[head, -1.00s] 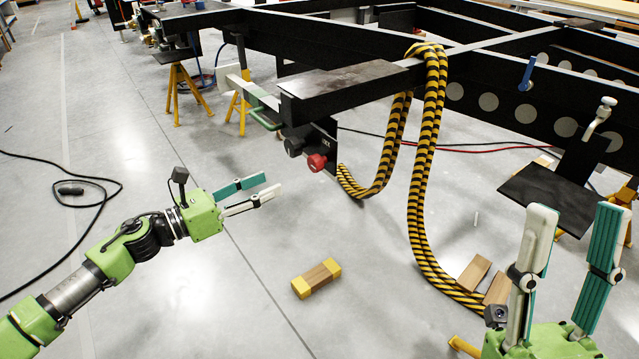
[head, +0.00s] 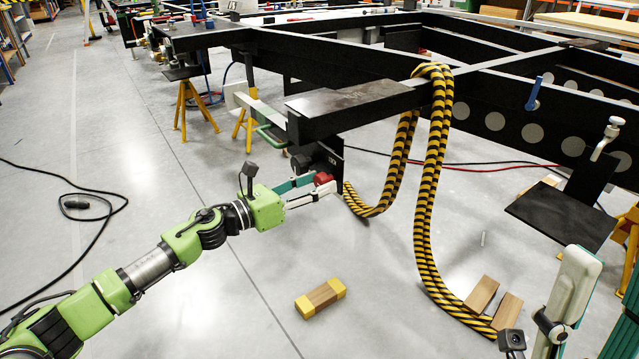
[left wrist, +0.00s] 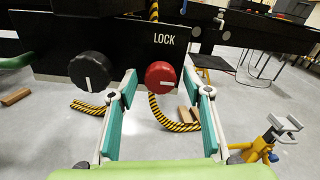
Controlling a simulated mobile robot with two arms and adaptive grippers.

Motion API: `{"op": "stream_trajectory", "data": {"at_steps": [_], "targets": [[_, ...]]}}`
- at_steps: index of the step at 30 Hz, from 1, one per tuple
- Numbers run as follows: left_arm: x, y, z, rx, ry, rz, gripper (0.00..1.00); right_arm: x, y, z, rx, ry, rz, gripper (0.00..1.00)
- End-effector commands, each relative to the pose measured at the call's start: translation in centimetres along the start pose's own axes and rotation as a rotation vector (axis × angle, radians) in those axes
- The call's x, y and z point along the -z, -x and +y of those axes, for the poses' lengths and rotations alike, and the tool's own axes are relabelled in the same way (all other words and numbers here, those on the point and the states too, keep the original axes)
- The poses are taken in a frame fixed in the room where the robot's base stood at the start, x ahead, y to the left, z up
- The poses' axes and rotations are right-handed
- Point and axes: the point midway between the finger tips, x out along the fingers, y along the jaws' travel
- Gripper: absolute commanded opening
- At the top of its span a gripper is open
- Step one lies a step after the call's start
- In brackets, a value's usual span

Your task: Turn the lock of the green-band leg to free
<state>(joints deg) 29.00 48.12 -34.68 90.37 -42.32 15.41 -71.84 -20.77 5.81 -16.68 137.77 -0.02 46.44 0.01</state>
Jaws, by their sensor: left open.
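A red knob (head: 322,179) sits low on a black plate (head: 331,150) under the end of the dark chassis beam. In the left wrist view the red knob (left wrist: 160,76) has a short white mark on its lower face, and the word LOCK stands above it. A black knob (left wrist: 90,71) with a near-upright white mark is to its left. My left gripper (head: 318,187) is open, its fingers on either side of the red knob; contact cannot be told. A green part (head: 270,135) shows beside the plate. My right gripper (head: 598,300) is open at the lower right, partly cut off.
Yellow-black striped hoses (head: 425,180) hang from the beam to the floor right of the plate. A wood block with yellow ends (head: 321,298) lies on the floor. Yellow stands (head: 190,105) support the frame. The floor at left is mostly clear, with a black cable (head: 75,235).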

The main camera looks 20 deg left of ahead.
Motion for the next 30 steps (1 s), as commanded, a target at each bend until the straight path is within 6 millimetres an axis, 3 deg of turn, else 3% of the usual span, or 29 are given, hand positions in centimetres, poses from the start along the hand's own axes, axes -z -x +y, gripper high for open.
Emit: {"op": "stream_trajectory", "data": {"at_steps": [4, 13, 14, 18, 26, 30], "targets": [[-0.1, -1.0, 0.0, 0.0, -0.001, -0.001, 0.45, 0.4, 0.0, -0.1, 0.0, -0.003, 0.02, 0.4], [0.0, -1.2, 0.0, 0.0, -0.001, 0.001, 0.45, 0.5, 0.0, -0.1, 0.001, -0.005, 0.025, 0.4], [0.0, -1.2, 0.0, 0.0, -0.001, 0.001, 0.43, 0.5, 0.0, -0.1, 0.001, -0.005, 0.025, 0.4], [0.0, -1.2, 0.0, 0.0, -0.001, 0.0, 0.06, 0.4, 0.0, -0.1, 0.001, -0.005, 0.023, 0.4], [-0.1, -1.2, 0.0, 0.0, 0.006, 0.0, 0.06, 0.2, -0.1, -0.1, 0.001, -0.005, 0.015, 0.4], [-0.2, -1.2, 0.0, 0.0, 0.036, 0.0, 0.06, -1.4, -0.4, 0.1, -0.002, 0.003, -0.057, 0.4]]}}
